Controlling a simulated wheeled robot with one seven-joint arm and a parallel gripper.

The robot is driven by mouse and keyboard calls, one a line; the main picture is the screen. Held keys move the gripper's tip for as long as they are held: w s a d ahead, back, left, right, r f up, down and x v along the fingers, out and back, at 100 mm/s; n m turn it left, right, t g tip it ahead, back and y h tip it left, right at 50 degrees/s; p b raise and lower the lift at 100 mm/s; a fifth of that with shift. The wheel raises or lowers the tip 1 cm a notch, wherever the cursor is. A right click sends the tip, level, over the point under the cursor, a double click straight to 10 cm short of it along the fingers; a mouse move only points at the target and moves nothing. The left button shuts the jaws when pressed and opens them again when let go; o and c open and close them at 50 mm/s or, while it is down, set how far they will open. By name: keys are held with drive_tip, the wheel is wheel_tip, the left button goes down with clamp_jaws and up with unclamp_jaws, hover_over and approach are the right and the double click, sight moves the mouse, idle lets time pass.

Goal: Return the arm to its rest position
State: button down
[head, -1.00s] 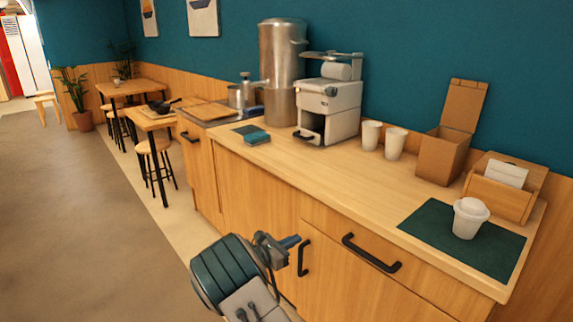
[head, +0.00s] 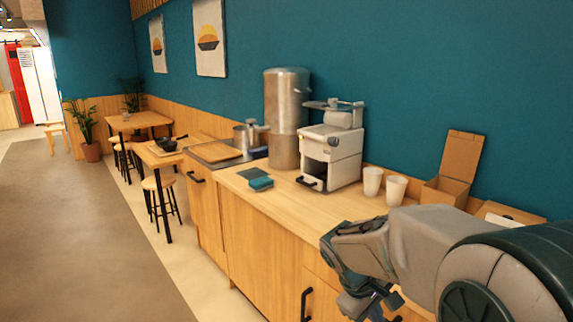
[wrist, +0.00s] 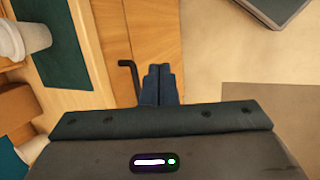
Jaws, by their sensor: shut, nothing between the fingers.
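My arm reaches in from the lower right of the head view and hides the counter's near right part. My gripper (wrist: 158,84) shows in the wrist view with its two dark fingers together and nothing between them. In the head view its end (head: 362,302) hangs low in front of the cabinet fronts, and the fingertips are hard to make out. In the wrist view a black cabinet handle (wrist: 129,76) is just left of the fingers; I cannot tell whether they touch.
The wooden counter (head: 285,212) holds a white machine (head: 330,150), a metal urn (head: 286,115), white cups (head: 372,181) and a cardboard box (head: 445,190). A lidded cup (wrist: 24,40) stands by a green mat (wrist: 62,62) in the wrist view. Open floor (head: 90,240) is at left.

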drive_tip(key=s+a+r+m+t+y+p, duration=0.2)
drive_tip(key=s+r+m, duration=0.5)
drive_tip(key=s, duration=0.6)
drive_tip(key=shift+a+y+p, duration=0.7)
drive_tip(key=shift+y+p, duration=0.25)
drive_tip(key=shift+y, duration=0.55)
